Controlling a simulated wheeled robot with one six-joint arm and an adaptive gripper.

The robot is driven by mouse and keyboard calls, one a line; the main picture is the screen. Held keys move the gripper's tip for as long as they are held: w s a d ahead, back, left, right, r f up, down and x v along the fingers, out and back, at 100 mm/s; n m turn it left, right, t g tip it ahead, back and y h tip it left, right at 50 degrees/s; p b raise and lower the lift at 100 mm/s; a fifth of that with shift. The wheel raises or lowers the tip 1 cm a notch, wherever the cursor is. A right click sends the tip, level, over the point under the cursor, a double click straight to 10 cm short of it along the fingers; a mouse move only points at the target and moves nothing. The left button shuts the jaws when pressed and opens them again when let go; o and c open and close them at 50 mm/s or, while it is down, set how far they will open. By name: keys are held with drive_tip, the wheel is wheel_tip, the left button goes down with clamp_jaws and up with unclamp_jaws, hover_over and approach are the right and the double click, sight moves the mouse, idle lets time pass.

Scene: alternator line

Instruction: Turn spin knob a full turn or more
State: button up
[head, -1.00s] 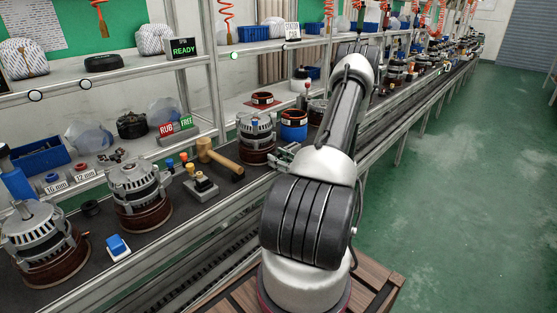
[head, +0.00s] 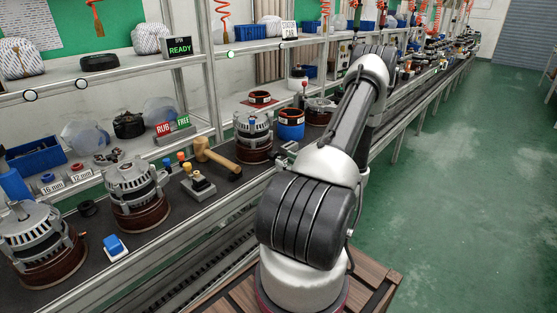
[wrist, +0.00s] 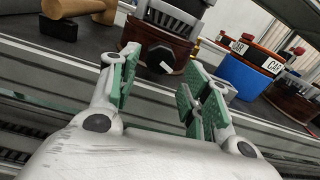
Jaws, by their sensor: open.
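I cannot make out for sure which part is the spin knob. An alternator (head: 254,137) with a silver top and a red-brown base stands on the line, just left of my gripper in the head view. In the wrist view this alternator (wrist: 163,42) stands beyond my fingers, its top cut off by the frame edge. My gripper (wrist: 160,78) is open, with green finger pads apart and nothing between them. In the head view it is small and partly hidden by my arm.
A wooden mallet (head: 217,157) and a block with small knobs (head: 198,186) lie left of the alternator. A blue container (head: 291,125) stands to its right. More alternators (head: 136,196) stand at the near left. A metal rail runs along the line's front edge.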

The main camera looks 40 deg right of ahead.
drive_tip(key=s, duration=0.6)
drive_tip(key=shift+s+d, duration=0.1)
